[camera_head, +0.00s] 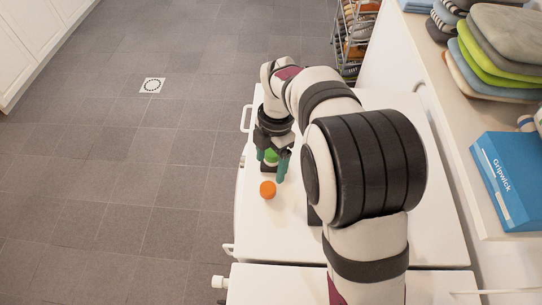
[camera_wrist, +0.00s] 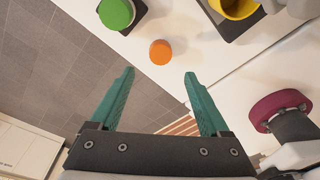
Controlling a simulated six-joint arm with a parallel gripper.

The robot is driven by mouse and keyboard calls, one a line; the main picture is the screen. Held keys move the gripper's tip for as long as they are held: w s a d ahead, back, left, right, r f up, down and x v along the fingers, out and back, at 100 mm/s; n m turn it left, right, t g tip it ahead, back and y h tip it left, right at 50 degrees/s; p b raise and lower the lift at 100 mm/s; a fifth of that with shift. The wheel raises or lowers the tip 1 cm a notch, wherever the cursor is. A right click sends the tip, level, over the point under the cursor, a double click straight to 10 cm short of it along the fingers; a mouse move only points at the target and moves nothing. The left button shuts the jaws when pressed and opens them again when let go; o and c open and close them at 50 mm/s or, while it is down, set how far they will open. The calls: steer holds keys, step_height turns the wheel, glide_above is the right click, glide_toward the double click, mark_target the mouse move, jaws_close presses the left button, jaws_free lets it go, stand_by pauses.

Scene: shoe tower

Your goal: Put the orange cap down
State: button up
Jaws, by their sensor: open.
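The orange cap (camera_head: 268,189) rests on the white surface near its left edge. In the wrist view the orange cap (camera_wrist: 160,51) lies a little beyond the fingertips and about midway between them, with nothing gripping it. My gripper (camera_head: 271,170) has two teal fingers. In the wrist view my gripper (camera_wrist: 160,73) is spread open, with empty space between the fingers.
A green round object (camera_wrist: 116,13) sits on a dark pad near the cap. A yellow cup (camera_wrist: 236,7) stands on another dark pad (camera_wrist: 232,30).

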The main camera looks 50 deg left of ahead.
steer(key=w+d+r+m+y, duration=0.1)
steer(key=w+d+r+m, duration=0.1)
steer(key=d+r+m, duration=0.6)
steer(key=w+d+r+m, duration=0.2)
steer(key=d+r+m, duration=0.2)
steer(key=d+m, duration=0.7)
steer(key=s+d+m, duration=0.6)
steer(key=d+m, duration=0.2)
steer(key=m, duration=0.2)
steer(key=s+d+f+m+t+y, duration=0.1)
steer(key=s+d+m, duration=0.5)
steer(key=m, duration=0.5)
steer(key=shift+d+f+m, duration=0.3)
steer(key=shift+d, duration=0.8)
